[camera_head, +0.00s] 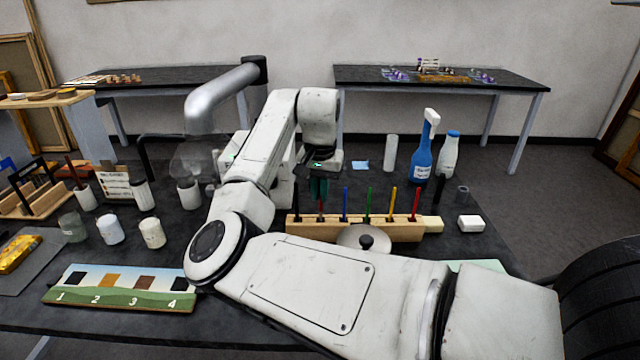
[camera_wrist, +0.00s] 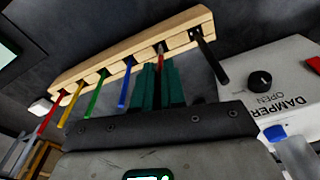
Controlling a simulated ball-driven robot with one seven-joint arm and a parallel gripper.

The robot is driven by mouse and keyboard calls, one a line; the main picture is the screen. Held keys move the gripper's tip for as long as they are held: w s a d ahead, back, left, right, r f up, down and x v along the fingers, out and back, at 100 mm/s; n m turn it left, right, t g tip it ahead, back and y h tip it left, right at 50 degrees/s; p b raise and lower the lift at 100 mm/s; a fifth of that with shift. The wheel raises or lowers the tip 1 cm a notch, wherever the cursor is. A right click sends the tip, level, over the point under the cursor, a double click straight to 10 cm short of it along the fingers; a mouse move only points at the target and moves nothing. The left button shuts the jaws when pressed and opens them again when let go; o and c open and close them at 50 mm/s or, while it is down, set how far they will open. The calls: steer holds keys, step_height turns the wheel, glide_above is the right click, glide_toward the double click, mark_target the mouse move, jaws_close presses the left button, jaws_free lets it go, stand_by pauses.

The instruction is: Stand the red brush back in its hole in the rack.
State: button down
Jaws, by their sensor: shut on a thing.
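The wooden rack (camera_head: 350,231) stands on the dark table and also shows along the top of the wrist view (camera_wrist: 130,42). My gripper (camera_head: 319,188) is over the rack's left part in the head view, green fingers pointing down. In the wrist view its fingers (camera_wrist: 160,85) are shut on a thin brush with red on it (camera_wrist: 160,52). The brush's far end meets the rack between the blue brush (camera_wrist: 127,82) and the black brush (camera_wrist: 211,62). I cannot tell how deep it sits. Another red brush (camera_head: 415,203) stands at the rack's right end.
Green (camera_head: 368,203) and yellow (camera_head: 391,203) brushes stand in the rack. A blue spray bottle (camera_head: 423,155) and white bottle (camera_head: 449,155) stand behind right. A white damper box (camera_wrist: 270,90) is close to my gripper.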

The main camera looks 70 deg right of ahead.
steer(key=shift+f, duration=0.4)
steer(key=c, duration=1.1)
jaws_free()
steer(key=r, duration=0.7)
steer(key=a+r, duration=0.1)
steer(key=r, duration=0.2)
steer(key=shift+s+r, duration=0.25)
steer(key=shift+r, duration=0.1)
